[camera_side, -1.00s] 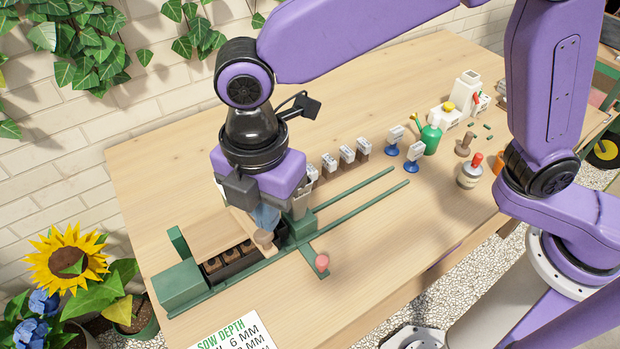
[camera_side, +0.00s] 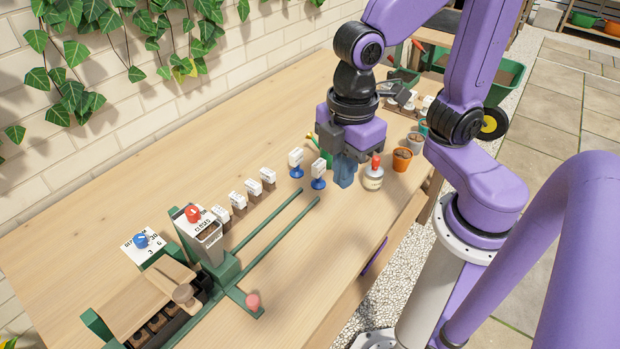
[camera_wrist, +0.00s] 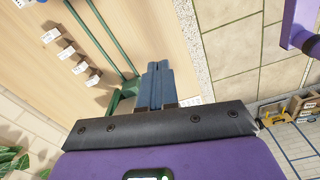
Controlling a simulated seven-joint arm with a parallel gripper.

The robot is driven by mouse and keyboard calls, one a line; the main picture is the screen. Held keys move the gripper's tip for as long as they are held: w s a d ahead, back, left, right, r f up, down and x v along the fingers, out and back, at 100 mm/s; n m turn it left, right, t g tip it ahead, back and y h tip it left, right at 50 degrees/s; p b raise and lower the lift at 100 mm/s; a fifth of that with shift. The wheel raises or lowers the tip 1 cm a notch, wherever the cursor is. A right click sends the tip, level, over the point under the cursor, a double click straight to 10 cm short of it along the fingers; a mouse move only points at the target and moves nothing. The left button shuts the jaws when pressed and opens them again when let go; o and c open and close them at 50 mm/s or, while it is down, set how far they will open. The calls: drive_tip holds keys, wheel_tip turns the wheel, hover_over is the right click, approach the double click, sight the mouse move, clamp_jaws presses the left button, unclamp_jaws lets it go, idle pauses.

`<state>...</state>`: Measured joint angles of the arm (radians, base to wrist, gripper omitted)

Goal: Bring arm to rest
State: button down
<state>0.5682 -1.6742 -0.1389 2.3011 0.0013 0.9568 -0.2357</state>
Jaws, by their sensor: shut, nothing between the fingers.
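My gripper (camera_side: 345,172) hangs above the right part of the wooden table, fingers pointing down and shut with nothing between them. It is raised, apart from the white jar with the red knob (camera_side: 373,178) just right of it in the side view. In the wrist view the blue fingers (camera_wrist: 158,84) lie together, with the table's edge and paving beyond them. The green frame with the wooden lid (camera_side: 150,297) stands at the table's left front, well away from my gripper.
A hopper with a red knob (camera_side: 209,236) stands on the green frame beside a blue-knob dial (camera_side: 141,241). Blue-based tags (camera_side: 318,172) and an orange pot (camera_side: 402,159) are near my gripper. The table's front middle is clear.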

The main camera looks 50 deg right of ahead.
drive_tip(key=s+d+f+m, duration=0.1)
drive_tip(key=s+d+m, duration=0.1)
drive_tip(key=s+d, duration=0.3)
drive_tip(key=d, duration=0.3)
drive_tip(key=shift+f+m, duration=0.25)
drive_tip(key=shift+m, duration=0.15)
